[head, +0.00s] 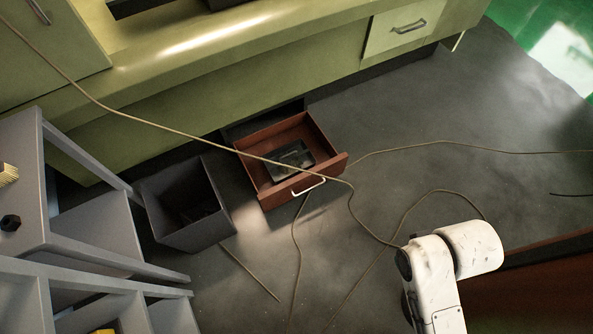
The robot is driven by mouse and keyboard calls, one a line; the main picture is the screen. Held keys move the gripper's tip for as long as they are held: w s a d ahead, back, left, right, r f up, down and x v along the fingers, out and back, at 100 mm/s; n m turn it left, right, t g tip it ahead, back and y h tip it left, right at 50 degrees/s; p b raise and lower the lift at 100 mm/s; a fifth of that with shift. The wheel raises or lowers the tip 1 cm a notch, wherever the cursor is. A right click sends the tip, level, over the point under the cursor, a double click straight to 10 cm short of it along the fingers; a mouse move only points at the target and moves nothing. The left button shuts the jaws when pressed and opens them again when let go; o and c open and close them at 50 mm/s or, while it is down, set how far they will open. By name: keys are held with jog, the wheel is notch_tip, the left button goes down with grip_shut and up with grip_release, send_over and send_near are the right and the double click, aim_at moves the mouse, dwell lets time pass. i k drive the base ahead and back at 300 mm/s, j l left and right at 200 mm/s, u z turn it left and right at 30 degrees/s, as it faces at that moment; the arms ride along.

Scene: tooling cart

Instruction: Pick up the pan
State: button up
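A dark, shallow, roughly rectangular object (291,160), which may be the pan, lies inside an open reddish-brown drawer (331,166). It is small and dark here, so I cannot be certain what it is. No other thing in view looks like a pan. The drawer is pulled out low beneath the yellow-green counter and has a pale handle (309,187) on its front. A thin cable crosses in front of the drawer. My white arm shows at the lower right, apart from the drawer. My gripper is out of view.
A dark open bin (166,224) stands just left of the drawer. A grey shelved cart (62,262) fills the lower left. Thin cables (386,243) run over the grey floor. Bare floor (440,125) lies right of the drawer; a brown surface (545,290) is at lower right.

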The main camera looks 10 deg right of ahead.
aim_at(289, 159)
jog(key=i+u, duration=0.45)
jog(key=i, duration=1.15)
